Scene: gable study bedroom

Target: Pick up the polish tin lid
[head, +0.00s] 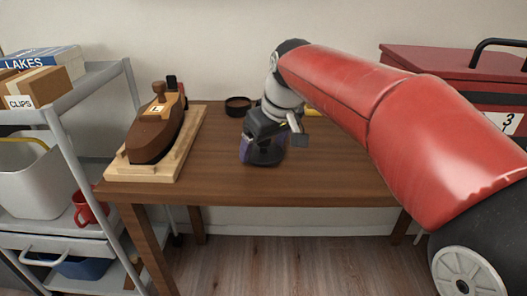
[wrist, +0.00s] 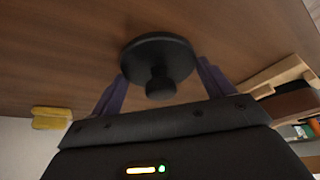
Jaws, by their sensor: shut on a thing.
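The polish tin lid is a black disc with a round knob, seen in the wrist view (wrist: 158,60) between my two purple fingers. My gripper (wrist: 160,82) is shut on it. In the head view my gripper (head: 263,152) is over the front middle of the wooden table, with the dark lid (head: 266,159) low between the fingers. I cannot tell whether the lid touches the table top. A small round dark open tin (head: 238,106) stands at the table's back edge, behind and left of my gripper.
A brown wooden object (head: 155,135) on a pale board (head: 186,143) fills the table's left end. A yellow item (wrist: 52,118) lies behind my arm. A red case (head: 450,62) stands at right. A grey cart (head: 65,140) stands left. The table (head: 220,180) is clear in front.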

